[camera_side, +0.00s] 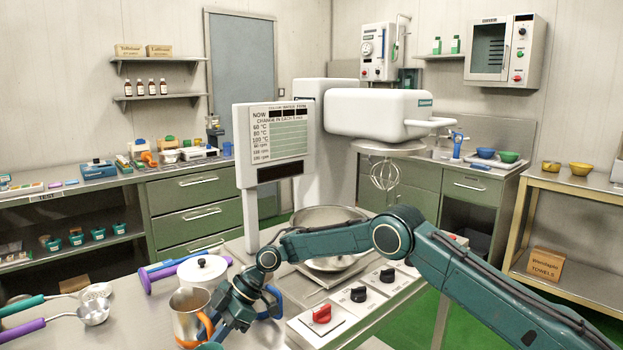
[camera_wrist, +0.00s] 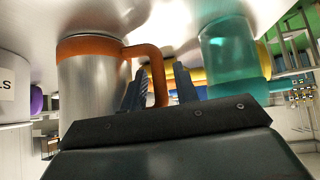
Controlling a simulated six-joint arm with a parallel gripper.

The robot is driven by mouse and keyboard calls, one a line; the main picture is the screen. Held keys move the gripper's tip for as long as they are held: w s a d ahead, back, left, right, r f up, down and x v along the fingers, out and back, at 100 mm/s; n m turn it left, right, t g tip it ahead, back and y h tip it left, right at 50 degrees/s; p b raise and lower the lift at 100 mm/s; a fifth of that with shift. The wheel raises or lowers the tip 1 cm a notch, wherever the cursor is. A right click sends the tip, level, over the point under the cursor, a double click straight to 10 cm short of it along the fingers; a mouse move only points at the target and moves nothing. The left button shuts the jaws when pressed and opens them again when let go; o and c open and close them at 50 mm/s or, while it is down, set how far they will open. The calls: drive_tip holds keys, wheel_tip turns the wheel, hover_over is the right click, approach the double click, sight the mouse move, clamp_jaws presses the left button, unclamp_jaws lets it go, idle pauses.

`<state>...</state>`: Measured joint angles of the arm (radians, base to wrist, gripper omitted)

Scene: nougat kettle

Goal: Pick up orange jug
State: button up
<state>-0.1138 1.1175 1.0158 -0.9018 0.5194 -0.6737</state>
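The orange jug (camera_side: 187,318) is a steel jug with an orange handle, standing on the steel table at the lower left in the side view. In the wrist view the jug (camera_wrist: 92,85) fills the left, with its orange handle (camera_wrist: 157,68) pointing right. My gripper (camera_side: 222,312) is low at the handle side of the jug. In the wrist view my gripper (camera_wrist: 162,92) is open, with one finger on each side of the handle. I see gaps beside the handle and cannot tell any contact. The lower handle is hidden behind the gripper body.
A teal translucent vessel (camera_wrist: 232,60) is close to the right finger. A white lidded pot (camera_side: 203,271) stands behind the jug. A blue handle (camera_side: 271,302) shows beside my gripper. Ladles (camera_side: 92,312) lie to the left. The mixer's control panel (camera_side: 345,305) is to the right.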

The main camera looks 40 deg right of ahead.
clamp_jaws()
drive_tip(key=shift+r, duration=0.1)
drive_tip(key=shift+r, duration=5)
drive_tip(key=shift+w, duration=0.1)
